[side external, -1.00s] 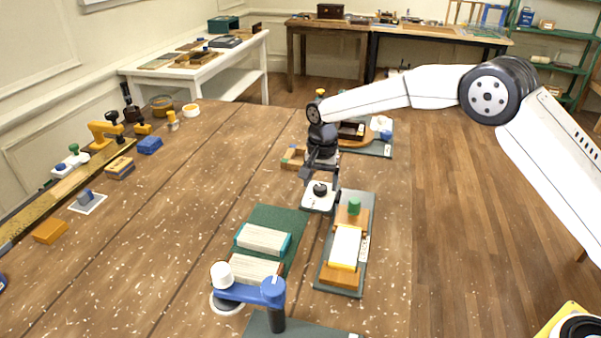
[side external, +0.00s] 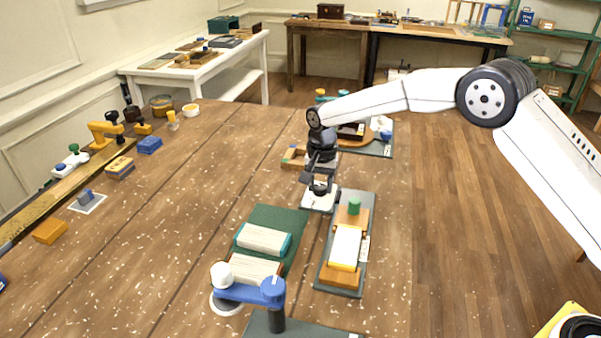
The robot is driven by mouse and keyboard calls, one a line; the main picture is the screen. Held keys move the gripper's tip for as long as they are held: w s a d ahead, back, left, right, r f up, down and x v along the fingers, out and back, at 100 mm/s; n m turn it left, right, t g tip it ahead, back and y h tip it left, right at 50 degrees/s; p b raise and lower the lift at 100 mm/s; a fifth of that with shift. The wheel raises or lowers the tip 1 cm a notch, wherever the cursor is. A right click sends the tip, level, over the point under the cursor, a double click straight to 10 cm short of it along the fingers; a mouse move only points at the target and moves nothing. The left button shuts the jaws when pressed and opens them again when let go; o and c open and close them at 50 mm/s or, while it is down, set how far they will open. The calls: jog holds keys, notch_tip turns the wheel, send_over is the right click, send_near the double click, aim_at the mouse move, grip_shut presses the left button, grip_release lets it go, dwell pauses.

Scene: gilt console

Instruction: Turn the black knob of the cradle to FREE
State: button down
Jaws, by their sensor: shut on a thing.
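The black knob (side external: 320,189) sits on a small white plate (side external: 319,203) near the middle of the wooden table. My gripper (side external: 319,184) points down over the plate and is shut on the knob. The fingers hide much of the knob, and I cannot read any marking or tell which way it points.
A blue clamp-like arm (side external: 247,293) stands at the front. A small wooden box (side external: 293,158) is behind the gripper.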

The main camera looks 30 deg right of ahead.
jog(key=shift+n, duration=0.3)
jog(key=n, duration=0.8)
jog(key=shift+n, duration=0.4)
jog(key=n, duration=0.4)
jog(key=shift+n, duration=2.2)
jog(key=shift+c, duration=1.1)
grip_release()
